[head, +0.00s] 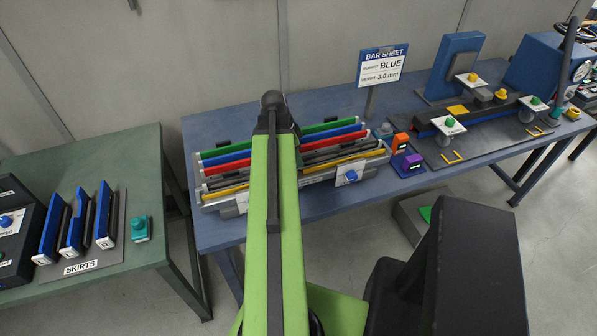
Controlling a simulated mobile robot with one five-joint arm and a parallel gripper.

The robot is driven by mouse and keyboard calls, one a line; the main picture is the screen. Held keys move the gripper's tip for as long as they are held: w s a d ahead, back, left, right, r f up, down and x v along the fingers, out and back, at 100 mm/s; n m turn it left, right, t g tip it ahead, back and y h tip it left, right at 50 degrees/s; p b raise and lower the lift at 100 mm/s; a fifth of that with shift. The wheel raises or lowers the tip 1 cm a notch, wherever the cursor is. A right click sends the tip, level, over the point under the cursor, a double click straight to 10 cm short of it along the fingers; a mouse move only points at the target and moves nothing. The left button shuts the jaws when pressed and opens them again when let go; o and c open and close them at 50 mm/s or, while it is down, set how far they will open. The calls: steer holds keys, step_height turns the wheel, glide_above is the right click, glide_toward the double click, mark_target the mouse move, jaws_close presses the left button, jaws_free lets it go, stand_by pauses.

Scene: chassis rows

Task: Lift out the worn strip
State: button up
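A rack (212,207) on the blue bench holds long strips: green (330,126), blue (330,134), red (335,143) and yellow (345,160), with dark ones among them. My arm crosses in front and hides their middle. On the right a base plate (440,160) carries a long dark bar with a blue strip (482,117) along it, and white plates with green knobs (449,122) near its ends. I cannot tell which strip is worn. My green arm reaches up over the rack to a dark joint; no gripper fingers show.
A sign (382,66) reads BAR SHEET, rubber BLUE, height 3.0 mm. Orange (400,142) and purple (412,161) blocks stand between rack and base plate. A green table (110,155) at left holds blue SKIRTS pieces (75,222). Floor shows between the tables.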

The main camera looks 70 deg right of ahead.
steer(key=shift+x, duration=0.8)
steer(key=shift+r, duration=0.15)
jaws_close()
stand_by(0.6)
